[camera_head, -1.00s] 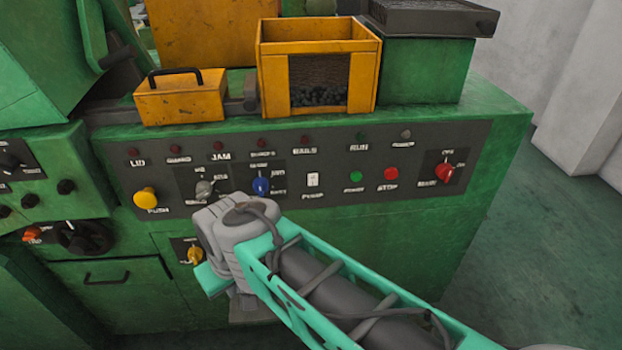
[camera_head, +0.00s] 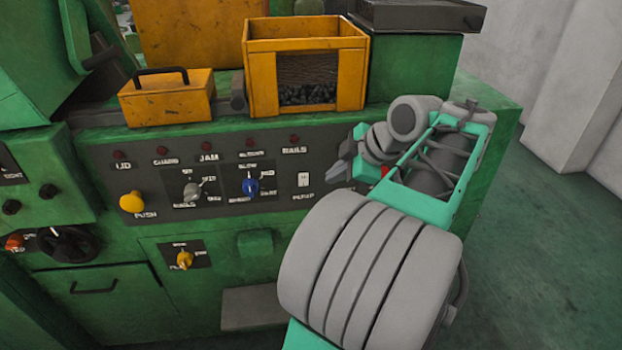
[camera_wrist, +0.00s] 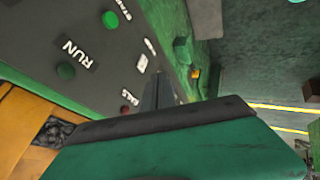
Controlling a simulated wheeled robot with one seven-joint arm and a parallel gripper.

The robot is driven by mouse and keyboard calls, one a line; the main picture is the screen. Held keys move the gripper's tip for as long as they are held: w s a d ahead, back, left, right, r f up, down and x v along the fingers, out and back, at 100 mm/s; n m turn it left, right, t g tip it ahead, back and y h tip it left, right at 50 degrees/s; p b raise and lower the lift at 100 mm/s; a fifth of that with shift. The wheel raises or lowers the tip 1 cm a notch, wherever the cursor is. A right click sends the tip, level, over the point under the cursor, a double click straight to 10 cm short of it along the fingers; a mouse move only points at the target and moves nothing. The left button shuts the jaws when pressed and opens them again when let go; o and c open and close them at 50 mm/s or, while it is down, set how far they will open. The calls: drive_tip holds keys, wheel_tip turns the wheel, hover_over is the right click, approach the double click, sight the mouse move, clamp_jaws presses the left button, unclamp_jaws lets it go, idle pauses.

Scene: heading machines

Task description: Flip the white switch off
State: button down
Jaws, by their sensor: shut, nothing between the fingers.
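The white switch (camera_head: 303,179) is a small pale rocker above the PUMP label on the dark panel. It also shows in the wrist view (camera_wrist: 142,63), just above and left of the fingers. Its rocker position is too small to tell. My gripper (camera_head: 338,172) is shut and empty, pointing left, with its tips a little right of the switch in the head view. In the wrist view the dark fingers (camera_wrist: 158,90) appear close to the panel; I cannot tell whether they touch it.
A blue knob (camera_head: 250,187), a grey knob (camera_head: 191,190) and a yellow push button (camera_head: 132,202) lie left of the switch. A yellow bin (camera_head: 305,62) and a yellow box (camera_head: 167,96) stand on the ledge above. My arm hides the panel's right part.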

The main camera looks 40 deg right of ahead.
drive_tip(key=shift+w+f, duration=0.1)
drive_tip(key=shift+w, duration=0.05)
approach(303, 180)
drive_tip(key=x, duration=0.3)
drive_tip(key=s+x, duration=0.1)
drive_tip(key=x, duration=0.1)
drive_tip(key=shift+w+a+f+p, duration=0.15)
drive_tip(key=shift+a+f+p, duration=0.2)
drive_tip(key=shift+f, duration=0.15)
drive_tip(key=shift+w+d, duration=0.2)
drive_tip(key=shift+w, duration=0.05)
